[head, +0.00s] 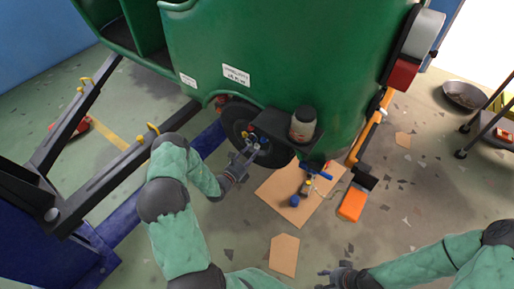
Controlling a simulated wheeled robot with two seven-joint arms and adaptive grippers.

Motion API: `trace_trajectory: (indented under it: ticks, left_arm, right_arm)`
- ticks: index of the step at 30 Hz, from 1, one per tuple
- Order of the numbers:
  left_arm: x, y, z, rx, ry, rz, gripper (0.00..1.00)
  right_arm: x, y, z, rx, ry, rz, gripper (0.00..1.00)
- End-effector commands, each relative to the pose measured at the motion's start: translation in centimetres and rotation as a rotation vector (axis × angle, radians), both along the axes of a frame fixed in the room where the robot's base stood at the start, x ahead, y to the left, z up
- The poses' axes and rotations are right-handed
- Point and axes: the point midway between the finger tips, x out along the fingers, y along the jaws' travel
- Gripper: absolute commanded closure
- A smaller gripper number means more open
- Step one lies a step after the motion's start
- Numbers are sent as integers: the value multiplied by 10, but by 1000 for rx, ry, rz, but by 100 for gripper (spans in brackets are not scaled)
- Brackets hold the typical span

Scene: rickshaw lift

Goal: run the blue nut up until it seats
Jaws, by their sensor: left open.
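The dark wheel (235,118) of the green rickshaw has small coloured nuts on its hub. A small blue spot on the hub's right side looks like the blue nut (264,140); it is too small to tell how far it is run up. My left gripper (246,157) is at the hub, just below the nuts, with its fingers apart. I cannot tell whether it touches a nut. My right gripper (324,279) is low in the picture, away from the wheel, with its finger tips apart and nothing visible between them.
The green rickshaw body (290,60) overhangs the wheel. A dark shelf with a jar (303,124) stands just right of the hub. A cardboard sheet (275,187) with tools, an orange block (352,204) and an orange jack (365,135) are right. Lift arms (110,175) stand left.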

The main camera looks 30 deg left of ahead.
Motion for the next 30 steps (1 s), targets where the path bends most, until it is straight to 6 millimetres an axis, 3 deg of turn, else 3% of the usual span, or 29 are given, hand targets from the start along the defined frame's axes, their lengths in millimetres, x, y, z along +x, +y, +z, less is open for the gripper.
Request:
trace_trajectory:
  ticks: [3,10,30]
  left_arm:
    - [-22,2,0,-2,3,2,55]
    - [-46,4,0,-1,1,0,55]
    - [-49,1,-1,0,2,-8,55]
  right_arm:
    - [0,0,0,0,0,0,60]
    - [0,0,0,0,0,0,60]
    - [0,0,0,0,0,0,60]
